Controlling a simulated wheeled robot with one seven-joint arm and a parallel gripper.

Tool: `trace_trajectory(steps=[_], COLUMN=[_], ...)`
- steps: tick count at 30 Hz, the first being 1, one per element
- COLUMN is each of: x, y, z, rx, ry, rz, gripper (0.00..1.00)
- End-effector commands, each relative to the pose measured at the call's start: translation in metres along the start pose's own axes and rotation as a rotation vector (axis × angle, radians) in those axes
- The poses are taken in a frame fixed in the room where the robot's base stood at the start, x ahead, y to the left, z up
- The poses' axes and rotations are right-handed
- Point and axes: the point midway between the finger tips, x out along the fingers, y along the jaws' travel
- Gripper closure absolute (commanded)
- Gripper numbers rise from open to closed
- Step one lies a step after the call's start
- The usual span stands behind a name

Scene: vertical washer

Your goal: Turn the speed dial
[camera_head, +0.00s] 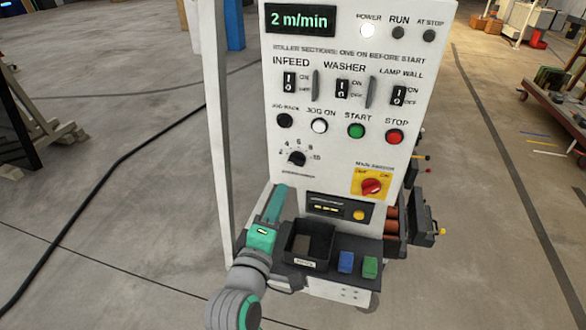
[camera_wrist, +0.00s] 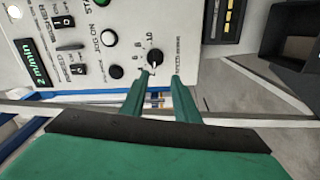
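The speed dial (camera_head: 297,158) is a black knob with a white pointer, low on the left of the white control panel (camera_head: 345,60). Its scale runs to 10, and the green display (camera_head: 300,19) reads 2 m/min. My gripper (camera_head: 282,188) is just below and left of the dial in the head view. In the wrist view the dial (camera_wrist: 154,57) lies just beyond the tips of my two green fingers (camera_wrist: 160,76), roughly between them. The fingers are apart with an empty gap. I cannot tell whether a fingertip touches the dial.
Black, white, green and red push buttons (camera_head: 356,131) sit above the dial. A red-and-yellow main switch (camera_head: 371,186) is to its right. A black tray (camera_head: 298,262) and blue and green blocks (camera_head: 346,262) are on the ledge below. A pale upright post (camera_head: 215,110) stands left of the panel.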

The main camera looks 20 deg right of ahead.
Motion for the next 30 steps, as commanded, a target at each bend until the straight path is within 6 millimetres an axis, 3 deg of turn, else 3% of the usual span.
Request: trace_trajectory(steps=[8,21,30], x=[0.017,0.089,0.111], y=[0.012,0.013,0.012], z=[0.003,0.005,0.003], rx=[-0.015,-0.014,-0.013], ry=[-0.026,-0.024,-0.019], rz=[0.008,0.008,0.007], gripper=[0.72,0.72,0.72])
